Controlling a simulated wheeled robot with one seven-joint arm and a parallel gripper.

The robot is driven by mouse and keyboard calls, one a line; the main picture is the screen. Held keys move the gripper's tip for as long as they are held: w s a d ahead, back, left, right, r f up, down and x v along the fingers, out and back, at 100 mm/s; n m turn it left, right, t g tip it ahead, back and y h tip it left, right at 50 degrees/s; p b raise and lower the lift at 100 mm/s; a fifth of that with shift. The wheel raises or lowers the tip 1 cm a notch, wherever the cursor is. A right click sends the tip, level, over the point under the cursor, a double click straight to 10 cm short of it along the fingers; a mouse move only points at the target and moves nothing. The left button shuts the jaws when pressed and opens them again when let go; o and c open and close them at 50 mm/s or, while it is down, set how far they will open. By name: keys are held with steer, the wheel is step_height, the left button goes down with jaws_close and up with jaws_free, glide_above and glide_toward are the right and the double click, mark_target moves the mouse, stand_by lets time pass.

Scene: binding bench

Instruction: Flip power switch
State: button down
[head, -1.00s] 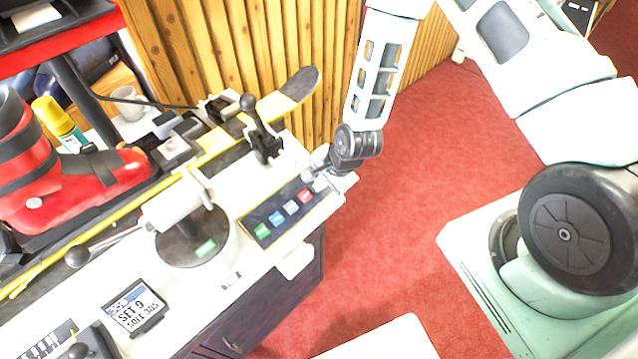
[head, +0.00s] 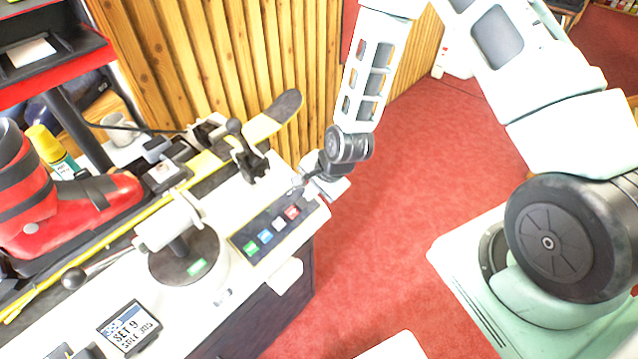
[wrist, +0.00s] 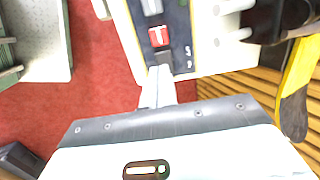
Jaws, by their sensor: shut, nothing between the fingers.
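The switch panel (head: 262,232) is a dark strip at the right end of the white bench, with a row of green, blue, white and red switches. The red switch (head: 292,212) is nearest my gripper (head: 303,191). In the wrist view the red switch (wrist: 158,37) shows just beyond my fingertips (wrist: 159,72), with a dark switch or block (wrist: 164,61) right at the tips. My gripper is shut and empty at the panel's far end. I cannot tell whether it touches the panel. No label marks a power switch legibly.
A round clamp stand (head: 184,262) is left of the panel, and a black lever (head: 246,155) stands behind it. A display (head: 130,328) reads SET 9.

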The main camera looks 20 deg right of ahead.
steer(key=s+r+b, duration=0.1)
steer(key=s+r, duration=0.2)
steer(key=r, duration=0.4)
steer(key=shift+s, duration=0.15)
stand_by(0.3)
steer(key=s+a+r+n+g+h, duration=0.1)
steer(key=s+a+r+n, duration=0.2)
steer(key=s+r+n, duration=0.6)
steer(key=s+a+r+n+g+h+b, duration=0.1)
steer(key=s+a+r+n+g, duration=0.1)
steer(key=s+r+n, duration=0.8)
steer(key=shift+s+a+n+g, duration=0.35)
steer(key=shift+a+n, duration=0.35)
steer(key=shift+n, duration=0.2)
